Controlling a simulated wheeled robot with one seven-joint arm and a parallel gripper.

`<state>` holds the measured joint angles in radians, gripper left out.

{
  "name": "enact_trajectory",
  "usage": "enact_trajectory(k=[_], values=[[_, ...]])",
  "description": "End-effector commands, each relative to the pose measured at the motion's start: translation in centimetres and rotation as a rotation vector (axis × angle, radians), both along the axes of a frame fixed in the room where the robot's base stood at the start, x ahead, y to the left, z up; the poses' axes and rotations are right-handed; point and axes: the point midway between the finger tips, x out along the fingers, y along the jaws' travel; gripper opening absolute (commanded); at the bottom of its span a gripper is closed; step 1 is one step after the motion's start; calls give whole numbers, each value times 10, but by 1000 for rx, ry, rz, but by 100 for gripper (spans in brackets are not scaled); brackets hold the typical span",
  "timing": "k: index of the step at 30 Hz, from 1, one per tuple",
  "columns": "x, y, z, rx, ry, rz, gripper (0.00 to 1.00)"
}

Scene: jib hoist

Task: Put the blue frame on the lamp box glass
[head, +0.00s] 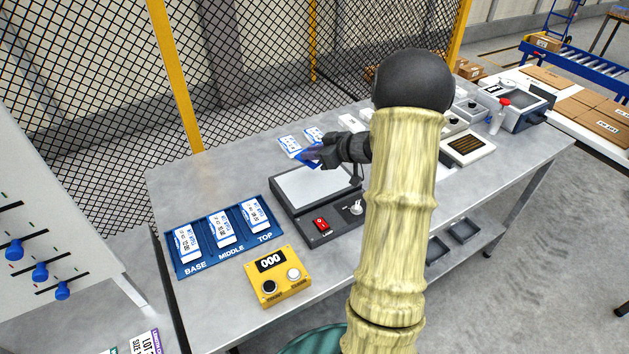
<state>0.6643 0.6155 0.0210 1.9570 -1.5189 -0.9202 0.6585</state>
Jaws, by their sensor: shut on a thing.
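The lamp box (324,228) stands on the bench with its pale glass (308,190) facing up, a red switch and a knob on its front. My gripper (322,153) is shut on the blue frame (308,158), at the far edge of the glass. The frame looks tilted and is partly hidden by the fingers. I cannot tell whether it touches the glass. My arm covers the right side of the lamp box.
A blue tray (206,266) marked BASE, MIDDLE and TOP holds three white-and-blue pieces. A yellow counter (281,276) reading 000 stands in front. Two similar pieces (289,146) lie behind the lamp box. Mesh fencing runs behind the bench; devices stand at right.

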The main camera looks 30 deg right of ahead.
Motion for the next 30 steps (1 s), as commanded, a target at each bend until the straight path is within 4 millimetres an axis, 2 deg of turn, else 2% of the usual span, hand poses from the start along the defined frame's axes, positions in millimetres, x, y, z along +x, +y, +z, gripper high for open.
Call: enact_trajectory(k=[9, 18, 20, 27, 30], values=[[0, -3, -1, -5, 0, 97, 0], [0, -3, -3, -3, 2, 97, 0], [0, -3, -9, -2, 4, 97, 0], [-1, -3, -50, 1, 4, 95, 0], [0, -3, -61, -2, 3, 96, 0]])
